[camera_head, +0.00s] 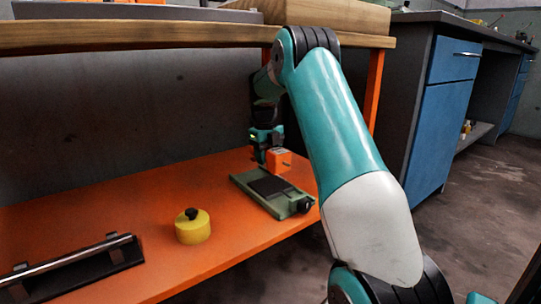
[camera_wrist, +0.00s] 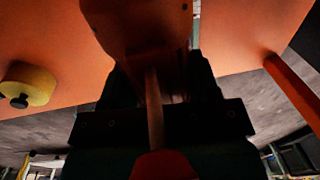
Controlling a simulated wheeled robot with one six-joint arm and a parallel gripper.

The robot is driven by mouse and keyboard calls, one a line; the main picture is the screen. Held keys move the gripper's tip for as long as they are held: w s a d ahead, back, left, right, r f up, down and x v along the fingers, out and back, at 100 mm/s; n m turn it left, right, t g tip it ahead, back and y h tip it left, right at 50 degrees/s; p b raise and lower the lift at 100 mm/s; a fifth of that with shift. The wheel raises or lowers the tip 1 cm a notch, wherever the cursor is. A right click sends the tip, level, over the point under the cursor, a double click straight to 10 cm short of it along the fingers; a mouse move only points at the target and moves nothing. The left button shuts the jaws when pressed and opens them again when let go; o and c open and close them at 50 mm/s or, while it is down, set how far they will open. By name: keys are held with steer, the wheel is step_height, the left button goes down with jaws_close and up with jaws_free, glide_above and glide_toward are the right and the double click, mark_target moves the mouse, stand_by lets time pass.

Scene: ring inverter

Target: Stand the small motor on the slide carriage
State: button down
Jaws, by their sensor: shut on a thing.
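The small motor (camera_head: 279,160) is an orange block with a thin shaft pointing right in the head view. My gripper (camera_head: 264,154) is shut on it and holds it over the back part of the slide. The slide carriage (camera_head: 270,187) is a dark plate on a green slide base (camera_head: 246,184) on the orange shelf. Whether the motor touches the slide is hard to tell; it looks slightly above. In the wrist view the motor (camera_wrist: 145,30) fills the top middle, dark and close, with its shaft towards the camera. The carriage is not clearly seen there.
A yellow cylinder with a black knob (camera_head: 193,228) stands left of the slide and shows in the wrist view (camera_wrist: 27,86). A black rail with a metal rod (camera_head: 75,262) lies front left. A wooden top (camera_head: 130,36) overhangs the shelf. An orange post (camera_head: 373,92) stands behind my arm.

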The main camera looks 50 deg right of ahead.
steer(key=shift+w+r+p, duration=0.1)
steer(key=shift+r+p, duration=0.15)
steer(key=shift+p, duration=0.3)
steer(key=shift+d+f+b, duration=0.1)
steer(key=shift+f+b, duration=1.4)
steer(key=shift+f, duration=2)
